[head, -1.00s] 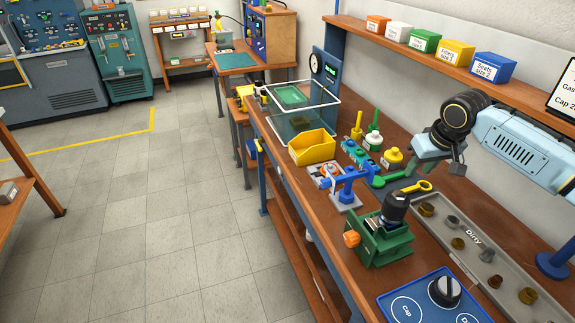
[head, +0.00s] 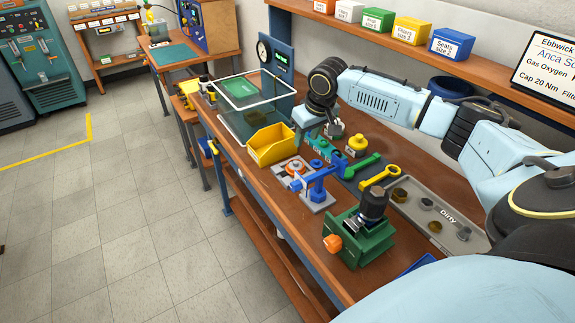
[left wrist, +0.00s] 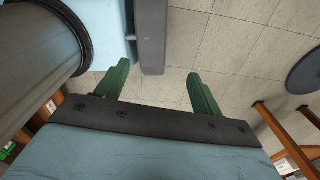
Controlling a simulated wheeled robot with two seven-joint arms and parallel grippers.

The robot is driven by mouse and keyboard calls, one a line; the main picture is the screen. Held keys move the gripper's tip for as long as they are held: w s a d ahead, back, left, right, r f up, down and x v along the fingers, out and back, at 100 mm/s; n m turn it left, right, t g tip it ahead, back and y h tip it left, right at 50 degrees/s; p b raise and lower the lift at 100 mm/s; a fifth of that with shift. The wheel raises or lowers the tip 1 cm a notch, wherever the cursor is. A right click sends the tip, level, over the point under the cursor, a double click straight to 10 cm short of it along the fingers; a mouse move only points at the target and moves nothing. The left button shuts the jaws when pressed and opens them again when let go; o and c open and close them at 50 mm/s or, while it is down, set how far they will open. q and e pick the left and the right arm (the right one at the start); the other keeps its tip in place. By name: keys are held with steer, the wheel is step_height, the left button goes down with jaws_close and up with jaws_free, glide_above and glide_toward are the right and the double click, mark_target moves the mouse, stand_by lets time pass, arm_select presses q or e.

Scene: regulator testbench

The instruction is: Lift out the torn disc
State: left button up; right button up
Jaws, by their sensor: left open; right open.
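I cannot make out a torn disc in any view. A dark cylindrical part (head: 374,203) stands upright in a green vise (head: 362,240) with an orange knob, near the bench's front edge. A blue fixture (head: 318,180) on a grey base stands behind it. My right gripper (head: 333,131) is open above the tool area behind the yellow bin, small and partly hidden by its own wrist; I see nothing held in it. My left gripper shows only in the left wrist view (left wrist: 158,72), its two green fingers apart and empty, with floor beyond.
A yellow bin (head: 272,146) and a clear-walled box (head: 232,107) stand at the bench's far end. A yellow ring-ended tool (head: 381,177) lies behind the vise. A grey "Dirty" tray (head: 462,222) with several parts lies right. Labelled boxes line the shelf (head: 400,47) above.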

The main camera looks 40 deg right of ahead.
glide_toward(296, 163)
steer(key=shift+w+d+f, duration=0.15)
steer(key=shift+f, duration=0.35)
steer(key=shift+w+d+f, duration=0.15)
steer(key=shift+d+f, duration=0.05)
steer(key=shift+f, duration=0.35)
steer(key=shift+w+f, duration=0.2)
steer(key=shift+f, duration=0.1)
steer(key=x, duration=0.4)
steer(key=shift+w+a+f+b, duration=0.2)
steer(key=shift+a+f+b, duration=0.05)
steer(key=shift+f+b, duration=0.1)
steer(key=shift+f, duration=0.2)
arm_select(q)
steer(key=w, duration=0.3)
steer(key=shift+w+d+f+t, duration=0.15)
steer(key=shift+w+f+t, duration=0.15)
steer(key=shift+f, duration=0.05)
steer(key=shift+w, duration=0.1)
arm_select(e)
steer(key=shift+f, duration=0.1)
arm_select(q)
steer(key=shift+w, duration=0.2)
arm_select(e)
jaws_close()
